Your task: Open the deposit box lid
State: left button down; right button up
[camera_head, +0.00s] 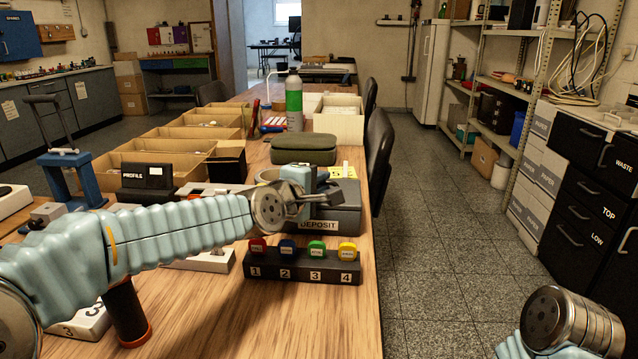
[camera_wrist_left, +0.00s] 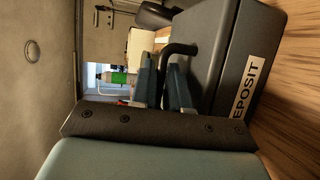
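The dark grey deposit box (camera_head: 346,222) stands on the wooden table in front of the green case, with a white DEPOSIT label on its front. Its lid looks closed. In the left wrist view the box (camera_wrist_left: 234,62) appears turned on its side, with a black bent handle (camera_wrist_left: 182,48) on its lid. My left gripper (camera_head: 318,198) is at the box top. In the left wrist view its two blue fingers (camera_wrist_left: 164,82) stand either side of the handle bar, with little gap visible. Only a wrist part of my right arm shows at the lower right; its gripper is out of view.
A black key rack (camera_head: 302,266) with red, blue, green and yellow tags stands just before the box. Cardboard trays (camera_head: 152,166) line the left. The floor aisle (camera_head: 430,230) at right is clear.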

pick_arm(q)
jog(key=shift+r, duration=0.25)
jog(key=shift+w+r+p, duration=0.45)
jog(key=shift+r, duration=0.2)
jog(key=shift+w+r+p, duration=0.35)
jog(key=shift+r+p, duration=0.1)
jog(key=w+r+p, duration=0.1)
jog(key=p, duration=0.2)
jog(key=shift+r+g, duration=0.3)
jog(key=shift+g, duration=0.1)
jog(key=shift+w+d+r+g+p, duration=0.1)
jog(key=shift+w+g+p, duration=0.25)
jog(key=shift+p, duration=0.6)
jog(key=shift+w+n+g+y+p, duration=0.3)
jog(key=shift+w+n+g+p, duration=0.1)
jog(key=shift+g, duration=0.05)
